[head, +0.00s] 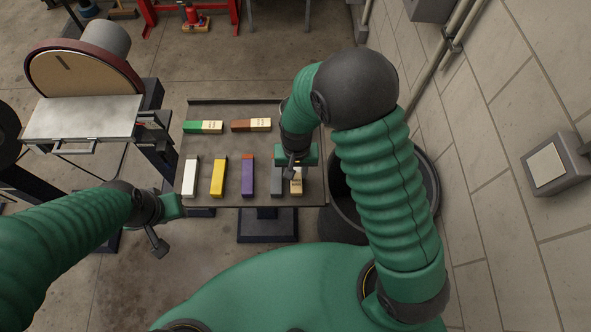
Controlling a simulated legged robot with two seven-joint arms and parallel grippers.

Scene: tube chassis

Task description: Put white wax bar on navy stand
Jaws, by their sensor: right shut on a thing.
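The white bar (190,176) lies at the left end of the front row on the dark table. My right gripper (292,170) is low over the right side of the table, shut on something. A bar with a cream, labelled end (296,187) shows right under it and seems to be what it holds; its far part is hidden. My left gripper (166,222) is off the table's front left corner, and its jaws are not clear. No navy stand is plain to me; a dark navy pedestal base (267,226) shows below the table's front edge.
Yellow (217,177), purple (248,177) and grey (277,182) bars share the front row. Green-cream (203,127) and brown-cream (251,125) bars lie behind. A disc sander (84,117) stands left, a dark bin (428,200) right, beside the wall.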

